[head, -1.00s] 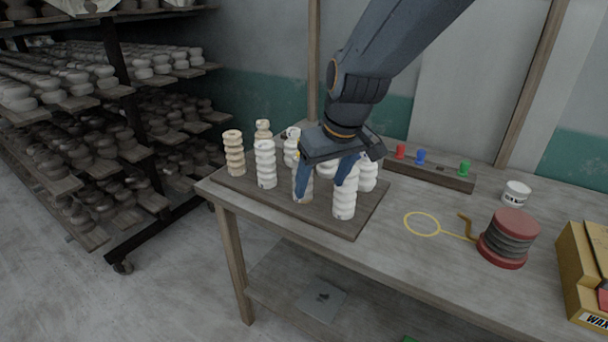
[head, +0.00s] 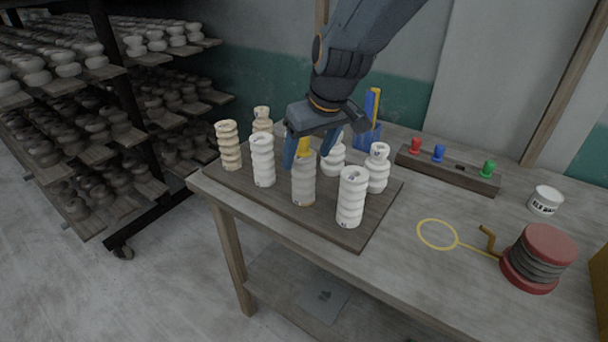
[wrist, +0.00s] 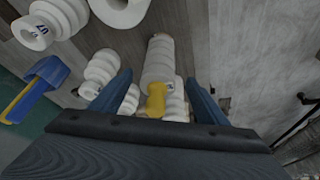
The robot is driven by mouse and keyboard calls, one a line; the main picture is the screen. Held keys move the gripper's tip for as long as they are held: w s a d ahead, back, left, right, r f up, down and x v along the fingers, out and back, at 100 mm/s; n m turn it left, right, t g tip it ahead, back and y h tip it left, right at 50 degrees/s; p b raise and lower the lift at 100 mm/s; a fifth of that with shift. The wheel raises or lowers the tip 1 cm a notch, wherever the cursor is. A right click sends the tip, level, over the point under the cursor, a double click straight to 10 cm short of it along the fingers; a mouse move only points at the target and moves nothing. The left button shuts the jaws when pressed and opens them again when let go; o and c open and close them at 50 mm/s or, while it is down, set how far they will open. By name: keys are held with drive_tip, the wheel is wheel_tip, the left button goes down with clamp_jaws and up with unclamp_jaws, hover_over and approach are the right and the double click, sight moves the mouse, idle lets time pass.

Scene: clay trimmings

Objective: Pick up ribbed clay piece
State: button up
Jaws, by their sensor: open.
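Several ribbed clay pieces stand upright on a dark board (head: 355,240) on the table. A greyish ribbed piece (head: 303,187) with a yellow part (head: 303,146) at its top stands at the middle front. My gripper (head: 309,153) is open and empty above this piece, its blue fingers to either side of the top. In the wrist view the same piece (wrist: 158,62) and its yellow part (wrist: 155,100) show between the open fingers (wrist: 157,95). I cannot tell whether a finger touches it.
White ribbed pieces stand close by at left (head: 263,160) and right (head: 351,198); tan ones (head: 229,147) are farther left. Behind are a blue-and-yellow object (head: 370,122) and a rack of coloured knobs (head: 447,170). A wire loop (head: 437,234) and red spool (head: 540,257) lie right.

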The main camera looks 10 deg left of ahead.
sight(304, 177)
drive_tip(key=shift+p+x, duration=0.95)
drive_tip(key=shift+x, duration=1.85)
drive_tip(key=shift+w, duration=0.15)
drive_tip(key=c, duration=1.3)
drive_tip(key=shift+r, duration=0.1)
drive_tip(key=shift+c, duration=1.4)
drive_tip(key=shift+r, duration=0.1)
